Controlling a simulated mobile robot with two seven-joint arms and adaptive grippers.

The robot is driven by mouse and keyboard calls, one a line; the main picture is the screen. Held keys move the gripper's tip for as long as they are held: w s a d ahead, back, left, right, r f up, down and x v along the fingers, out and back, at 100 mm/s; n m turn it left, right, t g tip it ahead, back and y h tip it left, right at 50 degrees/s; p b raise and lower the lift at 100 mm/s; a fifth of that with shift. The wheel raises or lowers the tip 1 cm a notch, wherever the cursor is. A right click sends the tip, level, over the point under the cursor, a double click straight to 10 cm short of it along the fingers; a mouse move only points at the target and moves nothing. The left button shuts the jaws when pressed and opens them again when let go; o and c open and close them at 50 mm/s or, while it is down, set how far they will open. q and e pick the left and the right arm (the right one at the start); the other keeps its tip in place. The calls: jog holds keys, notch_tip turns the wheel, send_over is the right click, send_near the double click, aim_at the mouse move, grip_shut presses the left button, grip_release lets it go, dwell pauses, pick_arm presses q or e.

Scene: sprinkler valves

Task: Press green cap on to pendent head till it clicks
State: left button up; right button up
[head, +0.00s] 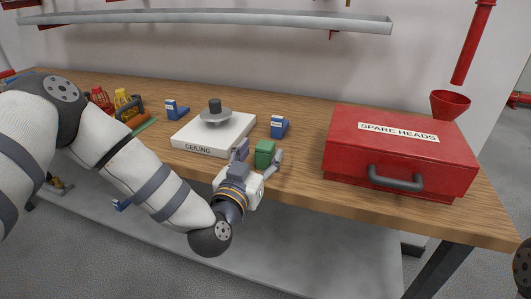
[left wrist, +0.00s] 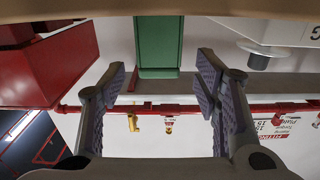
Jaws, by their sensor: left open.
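The green cap (head: 264,153) is a small green block standing on the wooden bench near its front edge. My left gripper (head: 259,163) is open, with its fingers on either side of the cap's near end. In the left wrist view the cap (left wrist: 158,45) lies just beyond and between the open fingertips (left wrist: 163,75), with gaps on both sides. The white block marked CEILING (head: 197,148) stands left of the cap. On it is a grey disc with a dark stub on top (head: 215,106), seemingly the pendent head. My right gripper is out of view.
A red SPARE HEADS case (head: 345,146) stands right of the cap. Red and yellow items (head: 122,102) crowd the left. A red funnel (head: 450,103) is at the back right.

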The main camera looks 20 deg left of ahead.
aim_at(265, 144)
pick_arm(q)
jog(key=w, duration=0.3)
jog(key=shift+w+d+f, duration=0.1)
jog(key=shift+w, duration=0.25)
jog(key=c, duration=1.1)
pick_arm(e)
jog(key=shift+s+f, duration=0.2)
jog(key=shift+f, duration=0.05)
pick_arm(q)
jog(key=shift+r, duration=0.3)
notch_tip(265, 144, up, 3)
jog(key=shift+r, duration=0.1)
jog(key=s+r+p, duration=0.1)
jog(key=s+r, duration=0.2)
jog(key=s, duration=0.1)
jog(key=s+a+r+p, duration=0.1)
jog(key=s+r+p, duration=0.1)
jog(key=s, duration=0.3)
jog(key=s+r+p, duration=0.1)
jog(key=s+r, duration=0.3)
jog(key=s, duration=0.1)
jog(key=shift+a+r, duration=0.15)
jog(key=shift+a, duration=0.1)
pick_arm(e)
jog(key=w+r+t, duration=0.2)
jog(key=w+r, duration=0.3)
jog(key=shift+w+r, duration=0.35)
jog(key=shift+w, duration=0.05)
